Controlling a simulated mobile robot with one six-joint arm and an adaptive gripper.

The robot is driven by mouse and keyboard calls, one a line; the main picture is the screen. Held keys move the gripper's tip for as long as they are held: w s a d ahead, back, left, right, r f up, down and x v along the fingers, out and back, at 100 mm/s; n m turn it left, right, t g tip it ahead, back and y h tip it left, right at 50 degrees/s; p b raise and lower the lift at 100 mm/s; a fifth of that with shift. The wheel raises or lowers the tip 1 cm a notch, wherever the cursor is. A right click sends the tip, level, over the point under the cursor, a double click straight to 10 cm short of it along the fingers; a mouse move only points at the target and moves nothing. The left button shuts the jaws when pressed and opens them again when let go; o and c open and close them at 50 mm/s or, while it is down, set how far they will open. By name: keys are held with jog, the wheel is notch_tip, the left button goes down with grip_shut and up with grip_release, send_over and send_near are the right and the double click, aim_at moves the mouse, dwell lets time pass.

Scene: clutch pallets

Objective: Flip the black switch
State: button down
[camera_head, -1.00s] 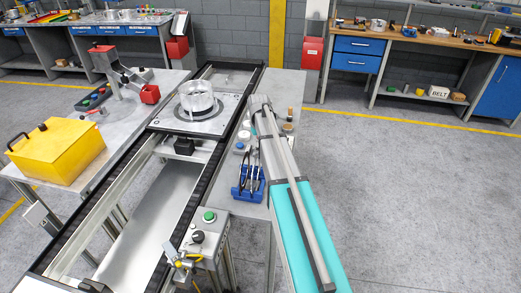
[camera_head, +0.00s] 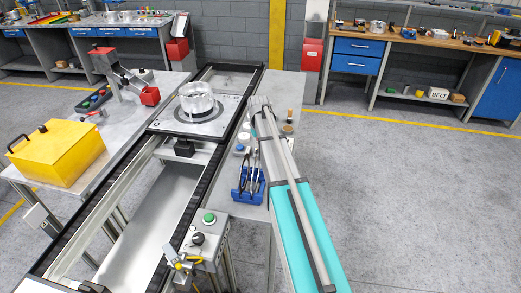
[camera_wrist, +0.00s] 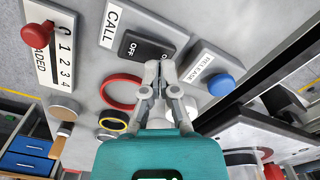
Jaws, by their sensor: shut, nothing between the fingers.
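The black switch (camera_wrist: 143,44) shows in the wrist view as a rocker marked OFF and ON, on a grey panel below a CALL label (camera_wrist: 114,20). My gripper (camera_wrist: 160,66) is shut and empty. Its fingertips appear just below the switch's ON end in the picture and overlap its lower edge. I cannot tell whether they touch it. In the head view my gripper and this switch cannot be made out.
In the wrist view a blue knob (camera_wrist: 221,84) beside a RELEASE label is to the right. A red knob (camera_wrist: 35,33) is at the upper left. A red ring (camera_wrist: 106,92) lies left of my fingers. The head view shows a conveyor (camera_head: 197,197) and yellow box (camera_head: 62,155).

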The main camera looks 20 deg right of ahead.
jog(key=shift+r+p, duration=2.9)
jog(key=shift+r, duration=0.15)
